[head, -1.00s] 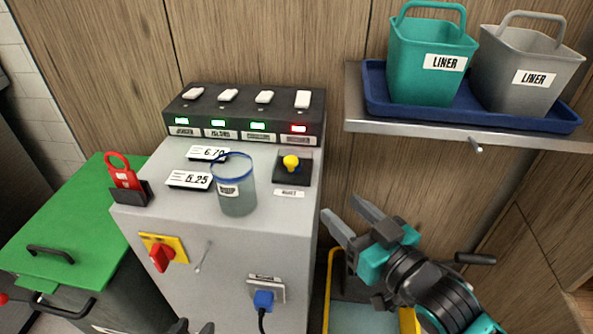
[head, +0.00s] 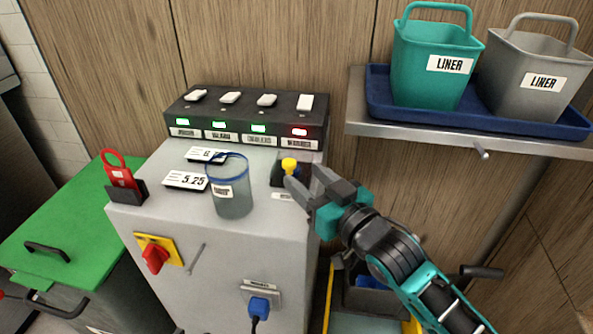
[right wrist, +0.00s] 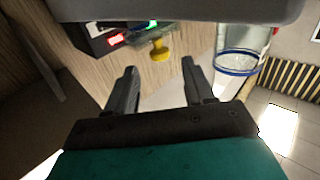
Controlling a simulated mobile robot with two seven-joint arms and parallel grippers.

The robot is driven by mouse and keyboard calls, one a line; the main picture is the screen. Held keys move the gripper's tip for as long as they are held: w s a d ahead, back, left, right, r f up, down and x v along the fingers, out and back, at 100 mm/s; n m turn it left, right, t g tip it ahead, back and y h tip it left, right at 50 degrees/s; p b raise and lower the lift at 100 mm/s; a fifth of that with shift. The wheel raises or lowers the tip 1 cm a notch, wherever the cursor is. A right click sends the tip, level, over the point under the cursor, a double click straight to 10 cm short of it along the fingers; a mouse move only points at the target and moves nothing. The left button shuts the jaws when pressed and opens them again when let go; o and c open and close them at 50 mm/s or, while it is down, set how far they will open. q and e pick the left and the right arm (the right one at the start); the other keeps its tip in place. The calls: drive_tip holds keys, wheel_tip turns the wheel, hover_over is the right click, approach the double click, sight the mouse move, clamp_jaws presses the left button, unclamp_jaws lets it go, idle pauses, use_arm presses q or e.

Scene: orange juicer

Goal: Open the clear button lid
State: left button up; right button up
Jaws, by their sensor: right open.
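A yellow knob (head: 289,165) stands on a small black box on top of the grey cabinet (head: 150,215), with a white label in front. It also shows in the right wrist view (right wrist: 159,48). I cannot clearly make out a clear lid over it. My right gripper (head: 304,178) is open and empty, its fingertips just right of the knob and hiding part of the black box. In the right wrist view the knob lies beyond the gap between the fingers (right wrist: 159,70). My left gripper is not in view.
A clear blue-rimmed container (head: 231,190) stands left of the knob, beside price cards (head: 185,180). A black switch panel (head: 245,118) with lit indicators is behind. A shelf (head: 465,139) at the right holds a blue tray with a green bucket (head: 432,65) and a grey bucket (head: 525,75).

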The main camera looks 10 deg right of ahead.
sight(293, 166)
drive_tip(key=shift+x, duration=2)
clamp_jaws()
